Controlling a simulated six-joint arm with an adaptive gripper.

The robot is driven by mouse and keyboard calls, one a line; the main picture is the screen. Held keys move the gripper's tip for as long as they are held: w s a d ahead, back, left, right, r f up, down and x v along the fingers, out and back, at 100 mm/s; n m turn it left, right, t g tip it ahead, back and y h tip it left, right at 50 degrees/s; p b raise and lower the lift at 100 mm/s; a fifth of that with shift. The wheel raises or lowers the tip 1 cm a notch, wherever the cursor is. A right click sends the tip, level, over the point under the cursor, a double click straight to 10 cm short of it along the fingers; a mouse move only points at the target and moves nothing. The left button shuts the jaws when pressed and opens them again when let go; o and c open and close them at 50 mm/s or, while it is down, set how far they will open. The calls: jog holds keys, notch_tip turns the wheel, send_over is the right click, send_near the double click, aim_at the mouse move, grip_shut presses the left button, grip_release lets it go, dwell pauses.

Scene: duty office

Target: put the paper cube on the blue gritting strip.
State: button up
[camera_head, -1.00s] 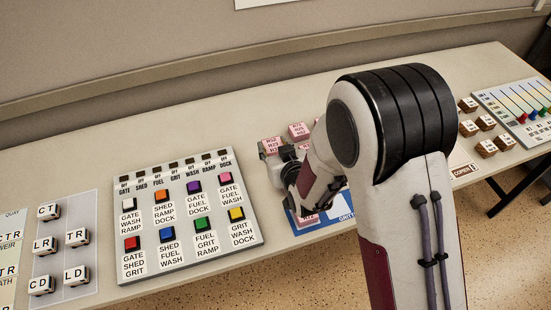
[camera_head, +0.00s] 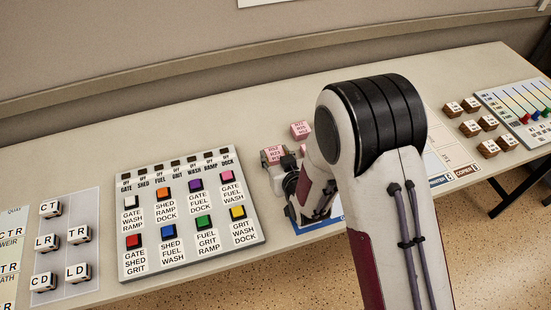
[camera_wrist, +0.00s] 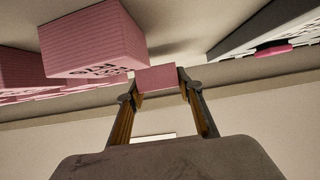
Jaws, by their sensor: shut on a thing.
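In the wrist view my gripper (camera_wrist: 158,92) is shut on a small pink paper cube (camera_wrist: 157,78) between its fingertips. The blue gritting strip (camera_head: 318,227) lies at the table's front edge, to the right of the button panel. My arm covers most of it, and whatever lies on it is hidden.
Another pink cube (camera_head: 300,129) stands on the table behind my gripper. A large pink block (camera_wrist: 95,42) shows close by in the wrist view. The button panel (camera_head: 252,228) is at left. Wooden cubes (camera_head: 470,128) and a slider board (camera_head: 500,102) are at right.

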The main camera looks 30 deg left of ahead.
jog(key=shift+f, duration=1.05)
jog(key=shift+f, duration=0.1)
jog(key=o, duration=1.1)
jog(key=shift+v, duration=6.05)
